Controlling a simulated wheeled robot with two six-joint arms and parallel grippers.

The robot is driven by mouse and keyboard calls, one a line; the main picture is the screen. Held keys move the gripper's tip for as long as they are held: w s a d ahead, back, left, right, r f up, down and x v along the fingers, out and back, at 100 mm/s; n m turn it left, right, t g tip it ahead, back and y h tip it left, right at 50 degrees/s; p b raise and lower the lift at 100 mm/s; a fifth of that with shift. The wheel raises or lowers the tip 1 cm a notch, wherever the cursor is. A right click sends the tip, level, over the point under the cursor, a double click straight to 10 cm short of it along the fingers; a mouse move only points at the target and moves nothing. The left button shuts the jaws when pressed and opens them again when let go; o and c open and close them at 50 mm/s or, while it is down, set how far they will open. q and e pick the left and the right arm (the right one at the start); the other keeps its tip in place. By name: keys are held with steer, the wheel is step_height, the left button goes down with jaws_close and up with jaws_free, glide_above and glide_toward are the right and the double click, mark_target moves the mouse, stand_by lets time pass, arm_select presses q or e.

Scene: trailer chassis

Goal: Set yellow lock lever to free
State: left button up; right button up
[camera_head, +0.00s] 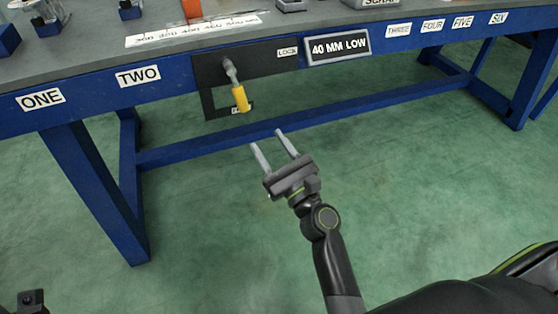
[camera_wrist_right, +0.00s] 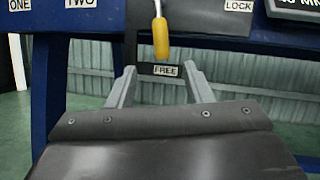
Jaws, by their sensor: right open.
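The yellow lock lever (camera_head: 240,97) hangs from a grey pivot on a black plate (camera_head: 270,58) on the front of the blue bench. It points down, tilted slightly right, with its tip close to a small label at the plate's lower end. In the right wrist view the lever (camera_wrist_right: 161,38) hangs just above the FREE label (camera_wrist_right: 165,70). The LOCK label (camera_head: 287,52) is at the plate's upper right. My right gripper (camera_head: 267,143) is open and empty, below and in front of the lever, apart from it. In the right wrist view its fingers (camera_wrist_right: 158,90) flank the FREE label.
The blue bench (camera_head: 95,88) has labels ONE, TWO, THREE, FOUR, FIVE and SIX along its front, and a 40 MM LOW sign (camera_head: 338,47). A lower blue crossbar (camera_head: 200,151) runs behind my right gripper. The green floor in front is clear.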

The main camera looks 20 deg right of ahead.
steer(key=shift+v, duration=1.7)
